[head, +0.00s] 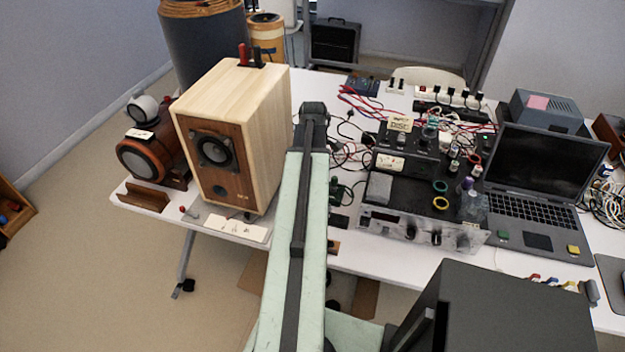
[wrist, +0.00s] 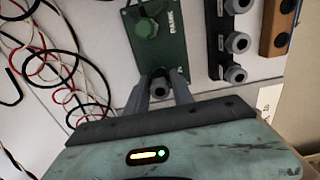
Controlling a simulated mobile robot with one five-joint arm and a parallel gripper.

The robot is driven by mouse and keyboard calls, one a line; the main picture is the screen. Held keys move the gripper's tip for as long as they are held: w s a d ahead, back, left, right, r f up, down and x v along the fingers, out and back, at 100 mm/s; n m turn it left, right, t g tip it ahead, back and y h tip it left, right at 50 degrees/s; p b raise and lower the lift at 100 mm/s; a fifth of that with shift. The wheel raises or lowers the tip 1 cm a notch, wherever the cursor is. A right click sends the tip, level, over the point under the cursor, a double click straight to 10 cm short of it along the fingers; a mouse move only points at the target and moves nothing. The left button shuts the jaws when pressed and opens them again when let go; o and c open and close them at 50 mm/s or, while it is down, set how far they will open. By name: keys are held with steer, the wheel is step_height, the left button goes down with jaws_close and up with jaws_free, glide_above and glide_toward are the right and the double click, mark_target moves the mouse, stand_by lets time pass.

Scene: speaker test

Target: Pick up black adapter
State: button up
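In the wrist view, my gripper (wrist: 160,80) has its two grey fingers apart at the lower edge of a green panel (wrist: 172,42). A small dark round piece (wrist: 159,74) shows between the fingertips; I cannot tell whether it is part of the panel or touched by them. I cannot single out the black adapter with certainty. In the head view, my pale green arm reaches over the table beside the wooden speaker (head: 235,130), and it hides my gripper.
A black strip with grey knobs (wrist: 222,40) and a brown block (wrist: 278,28) lie right of the panel. Red, white and black cables (wrist: 50,70) tangle at left. In the head view, electronics (head: 425,215) and an open laptop (head: 545,170) crowd the white table's right side.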

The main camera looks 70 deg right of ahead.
jaws_close()
steer(key=shift+r, duration=0.1)
step_height(320, 180, up, 10)
steer(key=p, duration=1)
step_height(320, 180, up, 4)
steer(key=p, duration=0.4)
